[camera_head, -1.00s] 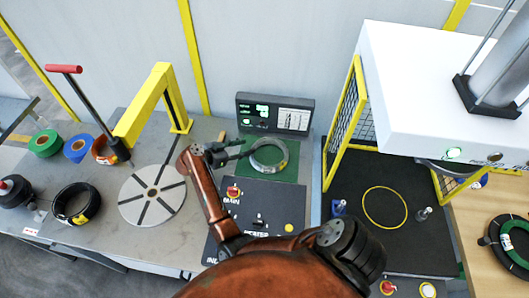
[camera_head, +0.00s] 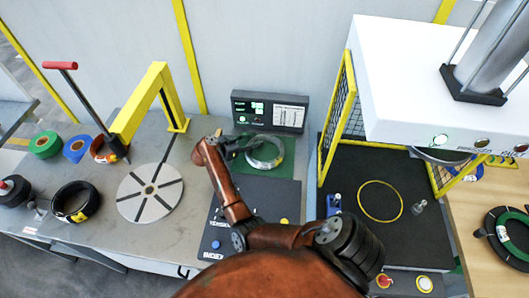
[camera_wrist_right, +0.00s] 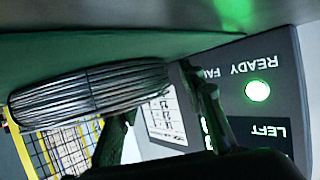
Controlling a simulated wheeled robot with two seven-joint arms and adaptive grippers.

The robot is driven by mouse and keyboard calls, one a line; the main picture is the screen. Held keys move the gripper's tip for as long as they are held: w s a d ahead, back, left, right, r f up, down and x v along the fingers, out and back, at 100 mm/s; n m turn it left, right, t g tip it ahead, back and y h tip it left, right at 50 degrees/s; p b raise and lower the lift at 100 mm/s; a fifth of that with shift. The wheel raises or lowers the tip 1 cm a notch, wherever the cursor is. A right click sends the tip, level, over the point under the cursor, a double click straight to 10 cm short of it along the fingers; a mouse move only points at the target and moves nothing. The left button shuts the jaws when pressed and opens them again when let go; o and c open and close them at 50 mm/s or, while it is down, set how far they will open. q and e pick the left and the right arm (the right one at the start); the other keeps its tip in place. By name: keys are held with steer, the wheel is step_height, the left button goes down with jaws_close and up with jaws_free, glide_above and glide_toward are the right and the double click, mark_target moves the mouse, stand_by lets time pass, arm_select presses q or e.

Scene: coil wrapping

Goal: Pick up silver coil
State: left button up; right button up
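The silver coil (camera_head: 265,152) is a ring of bright wire lying on a green pad (camera_head: 286,168) at the back of the bench. In the right wrist view the coil (camera_wrist_right: 90,90) shows edge-on at the left. My right gripper (camera_head: 240,146) is at the coil's left side, its fingers pointing toward the rim. In the right wrist view the fingers of my right gripper (camera_wrist_right: 160,92) stand apart, with the coil's near end between them. One fingertip is hidden behind the coil, and I see no firm grip. My left gripper is out of view.
A control box (camera_head: 269,111) stands right behind the coil. To the left are a slotted round plate (camera_head: 150,193), a yellow frame (camera_head: 140,105) and green, blue and black rolls. A white machine (camera_head: 430,85) over a black mat (camera_head: 385,234) is at right.

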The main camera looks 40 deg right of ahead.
steer(key=shift+d, duration=0.1)
steer(key=c, duration=0.3)
jaws_close()
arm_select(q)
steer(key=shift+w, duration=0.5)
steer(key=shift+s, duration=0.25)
arm_select(e)
steer(key=shift+w, duration=0.1)
